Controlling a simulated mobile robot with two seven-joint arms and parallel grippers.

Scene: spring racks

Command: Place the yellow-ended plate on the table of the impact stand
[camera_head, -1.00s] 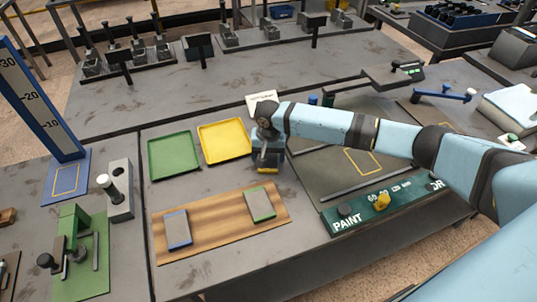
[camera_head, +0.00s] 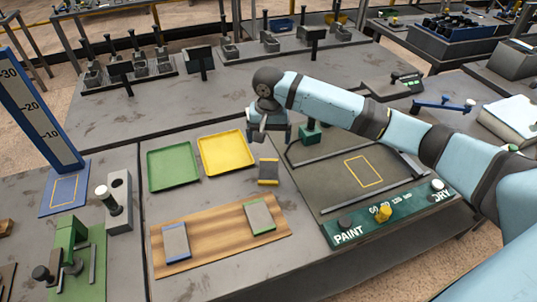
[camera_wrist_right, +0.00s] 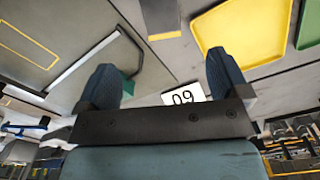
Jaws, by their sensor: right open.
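The yellow-ended plate (camera_head: 268,170) lies flat on the grey bench, just right of the yellow tray; its yellow end faces the front. In the right wrist view the plate (camera_wrist_right: 160,16) shows at the top edge, beyond the fingertips. My right gripper (camera_head: 270,134) is open and empty, raised above the bench behind the plate and apart from it. Its two fingers (camera_wrist_right: 163,80) are spread in the wrist view. A blue stand with a height scale (camera_head: 38,100) is at the far left; its blue base (camera_head: 58,184) bears a yellow outline and is empty. My left gripper is not in view.
A green tray (camera_head: 173,165) and a yellow tray (camera_head: 226,152) lie left of the plate. A wooden board (camera_head: 215,232) in front holds a blue-ended and a green-ended plate. A grey block with a post (camera_head: 118,205) stands beside the blue base. A green PAINT/DRY panel (camera_head: 385,214) is right.

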